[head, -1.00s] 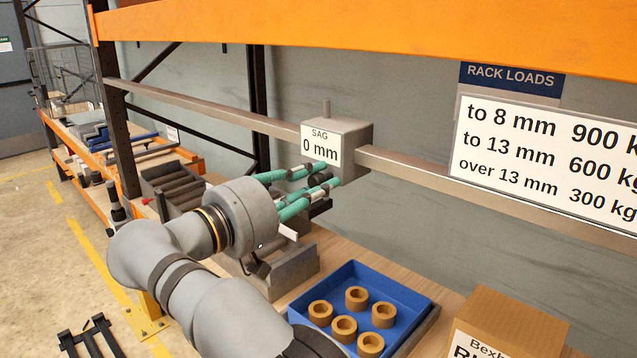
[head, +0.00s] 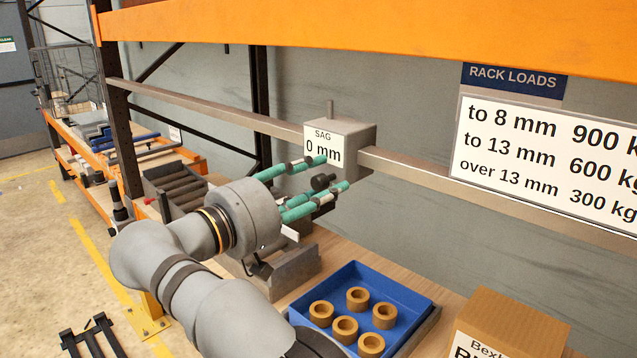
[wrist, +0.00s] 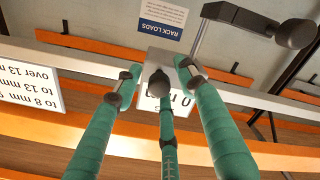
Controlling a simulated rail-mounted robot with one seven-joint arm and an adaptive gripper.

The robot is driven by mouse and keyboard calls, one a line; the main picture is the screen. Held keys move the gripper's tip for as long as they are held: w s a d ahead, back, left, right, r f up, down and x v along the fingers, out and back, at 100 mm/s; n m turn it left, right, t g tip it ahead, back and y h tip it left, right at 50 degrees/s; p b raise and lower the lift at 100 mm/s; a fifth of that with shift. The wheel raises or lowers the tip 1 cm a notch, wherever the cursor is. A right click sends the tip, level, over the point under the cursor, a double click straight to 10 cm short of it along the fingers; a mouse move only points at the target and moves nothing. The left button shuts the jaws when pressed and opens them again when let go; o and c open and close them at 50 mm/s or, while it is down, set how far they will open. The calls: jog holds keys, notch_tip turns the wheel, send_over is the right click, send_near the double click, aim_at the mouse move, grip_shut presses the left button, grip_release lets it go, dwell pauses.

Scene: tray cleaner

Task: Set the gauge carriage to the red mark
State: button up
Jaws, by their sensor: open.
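The gauge carriage (head: 356,142) is a grey box on a long metal rail (head: 410,170), with a short peg on top. Its white label (head: 323,149) reads "SAG 0 mm". My gripper (head: 335,174) has green fingers with dark joints and is open in front of the carriage's lower front. In the wrist view, which looks upside down, the open fingers (wrist: 157,80) spread before the carriage label (wrist: 184,105). Nothing is held. Whether a fingertip touches the carriage I cannot tell. I see no red mark on the visible rail.
A rack-loads sign (head: 550,150) hangs over the rail at right. An orange beam (head: 380,38) runs above. Below stand a blue tray (head: 408,297) with several brown rings, a cardboard box (head: 515,318) and a grey bin of rollers (head: 160,170).

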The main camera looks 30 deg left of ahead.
jog(key=s+a, duration=0.2)
jog(key=s, duration=1)
jog(key=shift+w, duration=0.1)
